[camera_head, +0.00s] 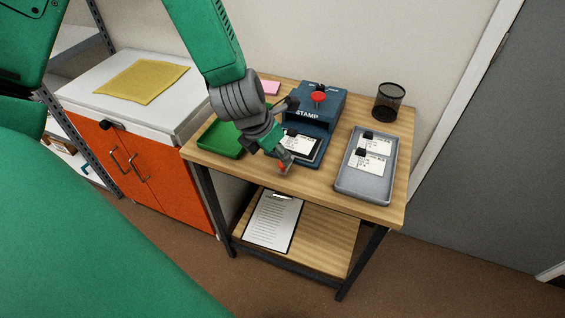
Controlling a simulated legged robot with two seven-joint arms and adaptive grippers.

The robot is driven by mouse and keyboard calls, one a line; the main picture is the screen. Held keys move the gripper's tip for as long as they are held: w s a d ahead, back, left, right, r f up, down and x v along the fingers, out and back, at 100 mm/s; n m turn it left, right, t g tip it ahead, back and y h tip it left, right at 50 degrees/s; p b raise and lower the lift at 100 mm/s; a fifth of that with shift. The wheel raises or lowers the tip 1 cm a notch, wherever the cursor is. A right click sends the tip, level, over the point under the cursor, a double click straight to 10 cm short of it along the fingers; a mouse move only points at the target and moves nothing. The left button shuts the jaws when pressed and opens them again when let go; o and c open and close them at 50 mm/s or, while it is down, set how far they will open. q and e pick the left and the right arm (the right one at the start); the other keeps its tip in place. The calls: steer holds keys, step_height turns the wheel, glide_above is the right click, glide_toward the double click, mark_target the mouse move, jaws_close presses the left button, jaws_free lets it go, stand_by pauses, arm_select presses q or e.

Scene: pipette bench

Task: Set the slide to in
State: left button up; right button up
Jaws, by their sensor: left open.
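The blue stamp machine (326,103), marked STAMP and with a red knob (318,96) on top, stands at the back of the wooden table. Its slide (311,159) extends from the front of the machine, and a white card (303,146) with a dark mark lies on it. My left gripper (284,167) is open, pointing down at the front left corner of the slide. A small red spot shows at its fingertips; I cannot tell whether they touch the slide. My left forearm and wrist hide part of the machine's left side. My right gripper is not in view.
A grey tray (343,185) with cards lies to the right, and a black mesh cup (389,103) stands behind it. A green tray (217,139) and a pink pad (270,87) are on the left. A clipboard (273,220) lies on the lower shelf. An orange cabinet (180,184) stands left.

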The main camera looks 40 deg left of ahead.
mark_target(300, 136)
arm_select(q)
steer(key=x, duration=0.5)
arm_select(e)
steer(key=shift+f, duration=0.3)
arm_select(q)
jaws_close()
steer(key=w, duration=0.2)
steer(key=w+a+p, duration=0.1)
steer(key=w, duration=0.1)
steer(key=w+p, duration=0.1)
steer(key=w, duration=0.1)
steer(key=shift+w+a+r, duration=0.15)
steer(key=shift+w+a, duration=0.15)
steer(key=shift+w, duration=0.1)
steer(key=w, duration=0.2)
steer(key=w+a+p, duration=0.1)
steer(key=w, duration=0.1)
steer(key=shift+w, duration=0.15)
steer(key=shift+w+a, duration=0.1)
steer(key=shift+w, duration=0.15)
steer(key=shift+a, duration=0.1)
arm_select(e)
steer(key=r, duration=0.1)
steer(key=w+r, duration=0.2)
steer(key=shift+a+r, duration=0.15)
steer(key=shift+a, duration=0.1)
